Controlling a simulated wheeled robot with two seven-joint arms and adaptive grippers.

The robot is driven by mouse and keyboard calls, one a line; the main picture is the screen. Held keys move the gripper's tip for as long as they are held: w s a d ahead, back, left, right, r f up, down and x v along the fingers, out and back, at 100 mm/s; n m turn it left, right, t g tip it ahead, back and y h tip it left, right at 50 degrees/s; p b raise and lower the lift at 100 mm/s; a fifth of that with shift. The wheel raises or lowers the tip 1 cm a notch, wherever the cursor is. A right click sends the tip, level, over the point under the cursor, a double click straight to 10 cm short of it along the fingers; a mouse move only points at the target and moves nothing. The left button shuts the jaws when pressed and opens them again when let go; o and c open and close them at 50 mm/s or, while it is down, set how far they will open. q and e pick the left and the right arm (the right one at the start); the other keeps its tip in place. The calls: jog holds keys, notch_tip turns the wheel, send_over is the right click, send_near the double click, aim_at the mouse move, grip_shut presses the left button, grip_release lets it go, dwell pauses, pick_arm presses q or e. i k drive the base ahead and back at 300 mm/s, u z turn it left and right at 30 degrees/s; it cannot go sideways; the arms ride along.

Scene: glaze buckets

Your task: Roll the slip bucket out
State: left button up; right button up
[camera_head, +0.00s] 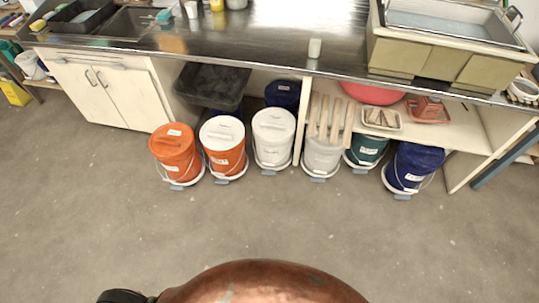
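Several lidded buckets stand in a row on the floor along the front of the counter, each on a low round base with a small grey tab at the front. From left they are an orange bucket (176,150), an orange bucket with a white lid (224,148), a white bucket (273,138), a pale bucket (322,155), a dark green bucket (367,147) and a dark blue bucket (412,168). Their labels are too small to read, so I cannot tell which holds slip. Neither of my grippers is in view.
The steel counter (270,40) overhangs the buckets. A dark tub (212,86) and another blue bucket (283,95) sit behind the row. The concrete floor (290,220) in front is clear.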

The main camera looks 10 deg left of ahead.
aim_at(276, 156)
jog(key=z, duration=0.1)
jog(key=i, duration=0.85)
jog(key=u, duration=0.15)
